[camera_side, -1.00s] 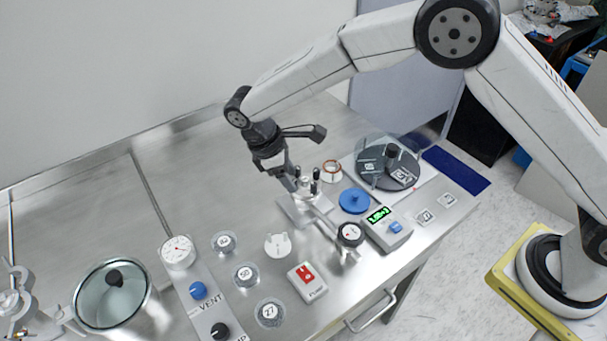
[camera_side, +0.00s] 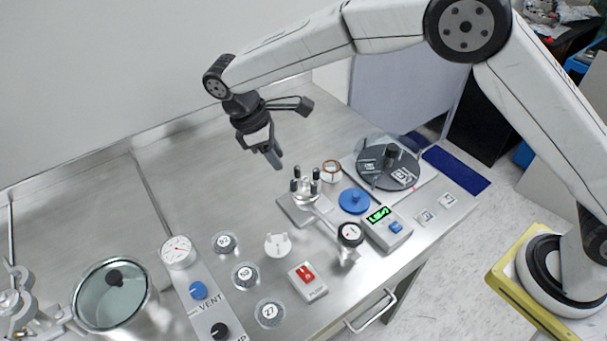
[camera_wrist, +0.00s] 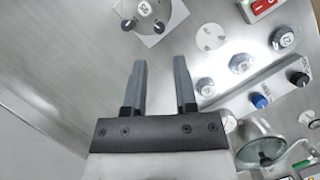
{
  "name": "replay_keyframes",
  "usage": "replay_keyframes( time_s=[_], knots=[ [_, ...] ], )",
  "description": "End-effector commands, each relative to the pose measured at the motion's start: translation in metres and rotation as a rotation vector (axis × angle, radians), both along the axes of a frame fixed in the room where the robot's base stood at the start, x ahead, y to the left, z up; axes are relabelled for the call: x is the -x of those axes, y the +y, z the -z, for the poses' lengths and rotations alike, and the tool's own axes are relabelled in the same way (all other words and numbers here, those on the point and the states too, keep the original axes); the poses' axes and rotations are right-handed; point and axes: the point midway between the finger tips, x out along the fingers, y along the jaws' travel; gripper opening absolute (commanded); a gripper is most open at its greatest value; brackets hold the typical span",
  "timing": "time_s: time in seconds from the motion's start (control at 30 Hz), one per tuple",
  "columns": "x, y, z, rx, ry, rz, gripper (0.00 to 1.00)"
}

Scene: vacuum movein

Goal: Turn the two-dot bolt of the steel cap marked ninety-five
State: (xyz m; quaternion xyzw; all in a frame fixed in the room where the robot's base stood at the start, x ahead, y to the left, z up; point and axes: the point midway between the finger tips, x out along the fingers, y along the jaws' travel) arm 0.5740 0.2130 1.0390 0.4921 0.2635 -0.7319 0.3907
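The steel cap (camera_side: 307,190) sits on a square steel plate (camera_side: 290,209), with several upright dark-topped bolts around it. In the wrist view the cap (camera_wrist: 145,9) is at the top edge, partly cut off, with dark bolts (camera_wrist: 128,25) beside it. Its number and the bolts' dots are too small to read surely. My gripper (camera_side: 277,164) hangs above and to the left of the cap, apart from it. In the wrist view my gripper (camera_wrist: 161,62) has its two fingers spread, with nothing between them.
Numbered discs (camera_side: 245,275), a red switch (camera_side: 307,281) and a glass-lidded pot (camera_side: 113,292) stand in front. The back left bench is clear.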

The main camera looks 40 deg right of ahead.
Motion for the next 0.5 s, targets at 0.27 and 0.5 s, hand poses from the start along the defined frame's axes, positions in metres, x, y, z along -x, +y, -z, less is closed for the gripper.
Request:
replay_keyframes(
  time_s=[0.27,0.5],
  knots=[
    [0.004,-0.009,-0.001,-0.098,-0.047,-0.006,0.36],
    [0.012,-0.02,-0.002,-0.239,-0.139,-0.011,0.36]
  ],
)
